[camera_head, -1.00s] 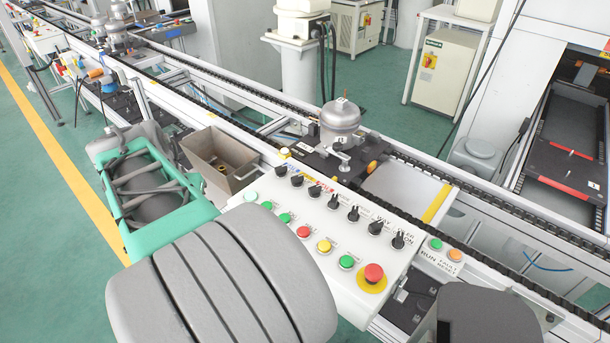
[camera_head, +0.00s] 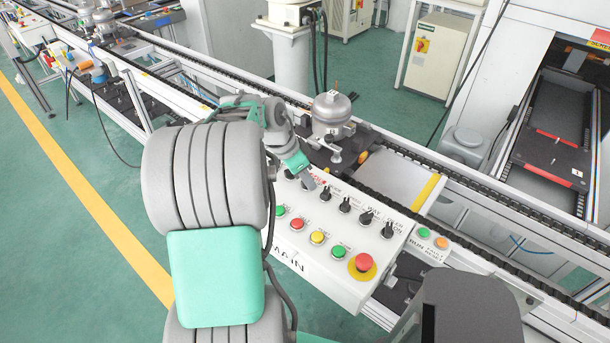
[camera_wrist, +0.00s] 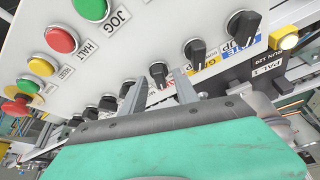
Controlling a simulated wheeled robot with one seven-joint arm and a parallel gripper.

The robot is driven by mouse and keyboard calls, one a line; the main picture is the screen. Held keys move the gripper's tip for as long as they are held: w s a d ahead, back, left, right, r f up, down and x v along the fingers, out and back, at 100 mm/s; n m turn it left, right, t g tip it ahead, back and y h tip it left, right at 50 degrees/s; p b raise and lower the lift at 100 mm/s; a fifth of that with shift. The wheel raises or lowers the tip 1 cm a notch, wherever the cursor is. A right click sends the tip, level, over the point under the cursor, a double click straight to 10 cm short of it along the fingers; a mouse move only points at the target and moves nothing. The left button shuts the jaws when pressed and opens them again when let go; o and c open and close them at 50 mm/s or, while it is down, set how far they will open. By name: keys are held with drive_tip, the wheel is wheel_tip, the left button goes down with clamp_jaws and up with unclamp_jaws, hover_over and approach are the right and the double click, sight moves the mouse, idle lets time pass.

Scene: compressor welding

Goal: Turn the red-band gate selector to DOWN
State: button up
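The red-band selector (camera_wrist: 158,72) is a black knob on the white control panel, with a red label strip beside it in the wrist view. Its handle points toward the bottom of that picture. My gripper (camera_wrist: 161,80) is open, with one finger on each side of the selector's handle in the picture. I cannot tell whether the fingers touch it. In the head view my gripper (camera_head: 307,182) is over the far left part of the panel (camera_head: 328,275) and hides the selector there.
A black knob with a yellow label (camera_wrist: 195,50) and one with a blue label (camera_wrist: 243,28) stand on one side. More black knobs (camera_head: 345,204) run along the row. Coloured push buttons (camera_head: 317,237) and a red emergency stop (camera_head: 363,262) are nearer. A metal compressor (camera_head: 332,113) stands behind.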

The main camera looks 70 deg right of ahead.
drive_tip(key=shift+c, duration=0.5)
clamp_jaws()
drive_tip(key=shift+f+n+t+b, duration=0.15)
drive_tip(key=shift+n+t+b, duration=0.15)
drive_tip(key=shift+n+b, duration=0.6)
drive_tip(key=n+t+h+b, duration=0.1)
drive_tip(key=n+b, duration=0.1)
drive_tip(key=n, duration=0.1)
drive_tip(key=shift+s+a, duration=0.1)
drive_tip(key=shift+s, duration=0.1)
drive_tip(key=shift+s+n+t+b, duration=0.1)
drive_tip(key=shift+n+t+b, duration=0.95)
drive_tip(key=shift+n, duration=1.05)
